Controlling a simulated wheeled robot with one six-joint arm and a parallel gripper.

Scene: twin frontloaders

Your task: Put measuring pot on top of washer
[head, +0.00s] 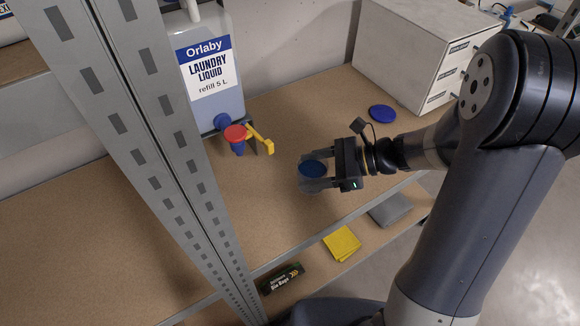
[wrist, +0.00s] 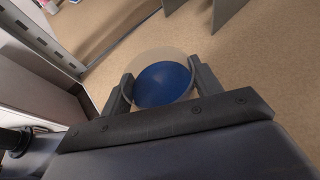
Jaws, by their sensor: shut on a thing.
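The measuring pot (head: 313,169) looks like a small translucent cup with blue inside. My gripper (head: 308,178) is shut on it, one finger on each side, over the wooden shelf board. The head view does not clearly show whether the pot touches the board. In the wrist view the pot (wrist: 163,84) sits between the two fingers of my gripper (wrist: 160,88), its clear wall showing around the blue. I cannot make out a washer in either view.
A laundry liquid jug (head: 212,75) with a red-and-yellow tap piece (head: 236,132) stands left. A drawer box (head: 410,50) and blue disc (head: 381,113) are behind. A grey shelf post (head: 150,130) rises left. Cloths (head: 342,243) and bin bags (head: 281,278) lie below.

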